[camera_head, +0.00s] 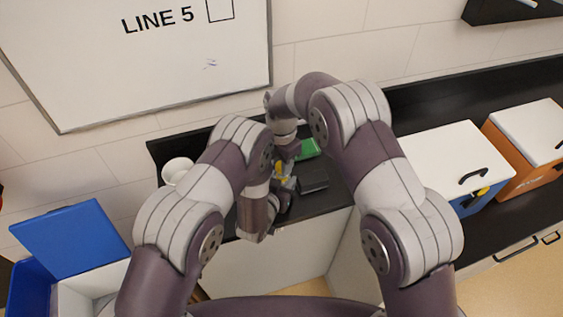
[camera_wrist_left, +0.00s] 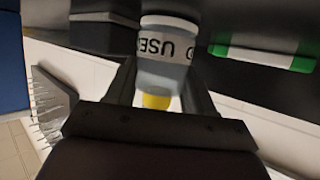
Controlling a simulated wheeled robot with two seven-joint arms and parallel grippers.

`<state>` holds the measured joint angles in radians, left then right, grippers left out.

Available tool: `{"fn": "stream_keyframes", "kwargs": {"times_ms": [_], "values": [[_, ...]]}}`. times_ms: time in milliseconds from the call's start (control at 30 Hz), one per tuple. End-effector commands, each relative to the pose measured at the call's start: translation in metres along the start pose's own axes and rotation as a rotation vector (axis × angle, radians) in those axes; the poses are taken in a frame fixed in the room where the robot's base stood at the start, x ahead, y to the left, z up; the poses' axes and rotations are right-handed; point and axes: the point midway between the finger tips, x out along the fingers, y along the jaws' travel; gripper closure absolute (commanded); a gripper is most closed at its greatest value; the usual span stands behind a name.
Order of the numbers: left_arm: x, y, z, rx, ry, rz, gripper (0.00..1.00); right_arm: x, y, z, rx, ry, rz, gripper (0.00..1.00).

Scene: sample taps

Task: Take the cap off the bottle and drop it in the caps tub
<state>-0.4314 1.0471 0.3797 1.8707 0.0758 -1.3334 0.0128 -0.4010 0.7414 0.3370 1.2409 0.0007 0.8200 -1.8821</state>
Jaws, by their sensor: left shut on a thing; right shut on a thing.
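The bottle (camera_wrist_left: 165,75), pale grey with black lettering on a white band, is between the two fingers of my left gripper (camera_wrist_left: 161,85) in the left wrist view. My left gripper is shut on it. A yellow part (camera_wrist_left: 156,101) shows at its lower end there; a bit of yellow (camera_head: 278,168) also shows between my grippers in the head view. My right gripper (camera_head: 288,153) reaches down from above, close to the left one, and is shut on what appears to be the cap; its fingertips and the cap are mostly hidden. A white round tub (camera_head: 176,170) stands at the left of the dark counter.
A green-ended object (camera_head: 308,148) lies behind the grippers, and a dark box (camera_head: 312,175) stands to their right. A white-lidded blue box (camera_head: 450,160) and an orange box (camera_head: 530,140) are farther right. An open blue-lidded bin (camera_head: 70,240) is at the left.

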Motion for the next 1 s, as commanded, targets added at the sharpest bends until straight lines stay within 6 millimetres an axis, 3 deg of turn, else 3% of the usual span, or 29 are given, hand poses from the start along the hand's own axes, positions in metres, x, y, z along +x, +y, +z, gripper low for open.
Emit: {"fn": "stream_keyframes", "kwargs": {"times_ms": [167,433,633,667,733,1000], "values": [[0.000,0.000,0.000,0.000,0.000,0.000,1.00,-0.002,0.000,0.000,0.000,0.000,0.001,1.00],[0.000,0.000,0.000,0.000,0.000,0.000,1.00,-0.037,0.000,0.000,0.000,0.000,0.001,1.00],[0.000,0.000,0.000,0.000,0.000,0.000,1.00,-0.040,0.000,0.000,0.000,0.000,0.000,1.00],[0.000,0.000,0.000,0.000,0.000,0.000,0.41,-0.040,0.000,0.000,0.000,0.000,0.000,1.00],[0.000,0.000,0.000,0.000,0.000,0.000,0.18,-0.040,0.000,0.000,0.000,0.000,0.000,1.00],[0.000,0.000,0.000,0.000,0.000,0.000,0.17,-0.040,0.000,0.000,0.000,0.000,0.000,1.00]]}}
